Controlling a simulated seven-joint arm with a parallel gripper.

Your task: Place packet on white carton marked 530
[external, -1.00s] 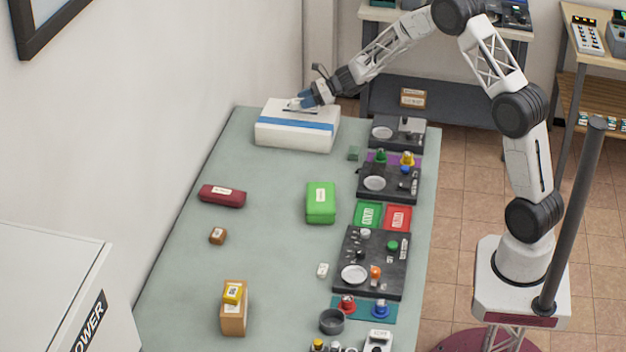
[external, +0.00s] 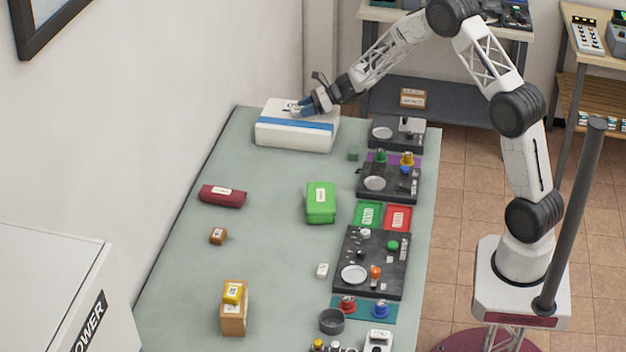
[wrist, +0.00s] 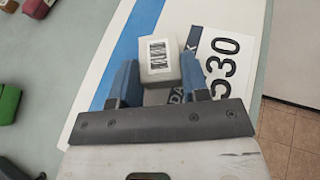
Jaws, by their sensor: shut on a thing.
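The white carton marked 530 (external: 285,137) lies at the far end of the table, with a blue stripe along it. In the wrist view its top (wrist: 245,30) shows the number 530 in black. The packet (wrist: 158,62) is a small pale grey block with a barcode label, between my gripper's blue fingers. My gripper (external: 304,104) is shut on it above the carton's top. In the external view the fingers largely hide the packet. I cannot tell whether the packet touches the carton.
A green box (external: 321,203), a dark red case (external: 222,195) and a small brown block (external: 217,236) sit nearer on the table. Black control panels (external: 372,262) line its right side. The wall runs along the left. Bare table lies in front of the carton.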

